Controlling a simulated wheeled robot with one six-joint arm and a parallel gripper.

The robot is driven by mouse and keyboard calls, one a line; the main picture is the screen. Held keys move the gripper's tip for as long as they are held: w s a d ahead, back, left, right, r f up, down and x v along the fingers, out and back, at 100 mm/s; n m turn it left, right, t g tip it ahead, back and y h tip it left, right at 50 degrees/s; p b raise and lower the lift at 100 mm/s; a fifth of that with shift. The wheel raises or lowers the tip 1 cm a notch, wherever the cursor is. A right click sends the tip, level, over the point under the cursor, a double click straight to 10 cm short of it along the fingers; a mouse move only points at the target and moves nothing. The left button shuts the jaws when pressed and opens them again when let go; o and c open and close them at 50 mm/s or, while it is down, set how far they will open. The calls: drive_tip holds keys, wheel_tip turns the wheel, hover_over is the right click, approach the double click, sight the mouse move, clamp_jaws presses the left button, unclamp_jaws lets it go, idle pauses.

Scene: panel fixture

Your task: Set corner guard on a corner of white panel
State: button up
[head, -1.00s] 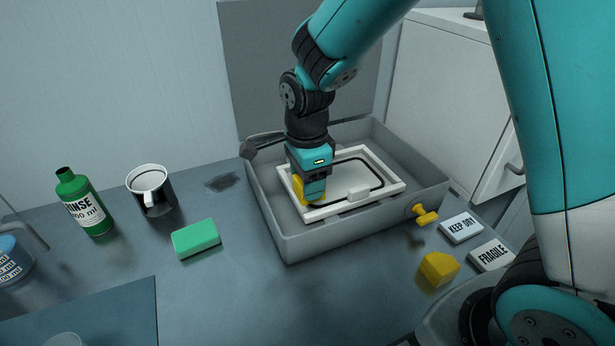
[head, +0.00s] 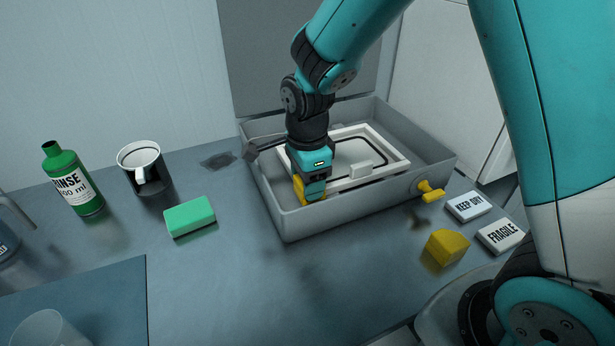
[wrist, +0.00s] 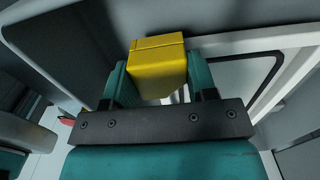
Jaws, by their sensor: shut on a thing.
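The white panel (head: 383,173), a framed slab with a dark line inside its rim, lies in a grey open tray (head: 350,220). My gripper (head: 311,192) is shut on a yellow corner guard (head: 298,188) at the panel's near left corner. In the wrist view the guard (wrist: 157,68) sits between my teal fingers, with the panel's white rim (wrist: 262,40) behind and to the right. My gripper hides that corner, and I cannot tell whether the guard touches the panel.
A yellow knob (head: 430,191) sticks out of the tray's right wall. A yellow block (head: 446,247) and labelled white blocks (head: 468,206) lie to the right. A green sponge (head: 190,216), mug (head: 143,167) and green bottle (head: 73,180) stand left.

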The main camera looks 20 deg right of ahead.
drive_tip(key=o, duration=1)
drive_tip(key=shift+r, duration=0.1)
wheel_tip(320, 180, up, 17)
drive_tip(key=shift+r+p, duration=0.1)
drive_tip(key=shift+p, duration=0.75)
drive_tip(key=s+a+r+n+y+p, duration=0.1)
drive_tip(key=s+n+p, duration=0.1)
drive_tip(key=s+n, duration=0.4)
drive_tip(key=s+a+r+n+y+p, duration=0.1)
drive_tip(key=s+a+r+n+p, duration=0.1)
drive_tip(key=s+n, duration=0.5)
drive_tip(key=s+a+r+n+y+p, duration=0.1)
drive_tip(key=s+r+n+y+p, duration=0.1)
drive_tip(key=s+n, duration=0.5)
drive_tip(key=shift+a+r+n, duration=0.1)
drive_tip(key=shift+a+n, duration=0.05)
drive_tip(key=shift+n, duration=1.15)
drive_tip(key=shift+a+r+n, duration=0.1)
drive_tip(key=shift+a+n, duration=0.05)
drive_tip(key=shift+n, duration=1.15)
